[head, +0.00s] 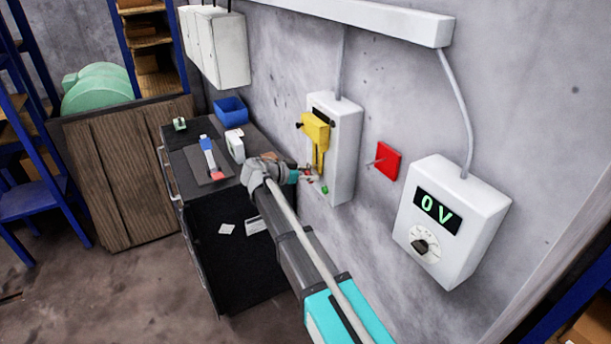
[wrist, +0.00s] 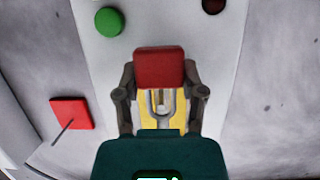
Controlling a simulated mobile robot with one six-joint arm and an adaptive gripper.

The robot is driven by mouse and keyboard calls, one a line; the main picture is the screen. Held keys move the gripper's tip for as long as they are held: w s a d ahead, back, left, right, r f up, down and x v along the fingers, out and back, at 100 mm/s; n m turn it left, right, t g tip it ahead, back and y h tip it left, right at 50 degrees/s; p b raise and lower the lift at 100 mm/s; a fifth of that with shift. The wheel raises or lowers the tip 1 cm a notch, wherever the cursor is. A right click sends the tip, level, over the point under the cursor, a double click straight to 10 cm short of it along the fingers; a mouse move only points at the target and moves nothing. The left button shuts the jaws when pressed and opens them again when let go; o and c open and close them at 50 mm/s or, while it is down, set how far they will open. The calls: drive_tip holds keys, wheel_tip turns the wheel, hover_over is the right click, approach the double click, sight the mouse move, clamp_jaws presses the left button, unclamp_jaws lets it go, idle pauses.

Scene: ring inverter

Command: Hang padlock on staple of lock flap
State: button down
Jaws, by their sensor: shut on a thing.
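A red padlock (wrist: 160,66) is held between the two fingers of my gripper (wrist: 160,78) in the wrist view. A grey U-shaped piece (wrist: 161,101) shows between the fingers below the red body; I cannot tell whether it is the shackle or the staple. The yellow lock flap (head: 319,158) hangs below a yellow switch handle (head: 315,130) on a white wall box. It also shows behind the padlock in the wrist view (wrist: 178,112). In the head view my gripper (head: 305,174) is in front of the box's lower part. Contact between padlock and staple cannot be made out.
The white box (head: 346,150) has a green button (wrist: 109,21) and a dark red one (wrist: 213,5). A red plate (head: 388,160) with a peg is beside it. A meter (head: 452,220) reads 0 V. A dark cabinet (head: 188,160) carries a blue bin (head: 231,111).

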drive_tip(key=shift+x, duration=0.75)
drive_tip(key=shift+d+b, duration=0.1)
drive_tip(key=shift+b, duration=0.2)
drive_tip(key=shift+c, duration=0.6)
unclamp_jaws()
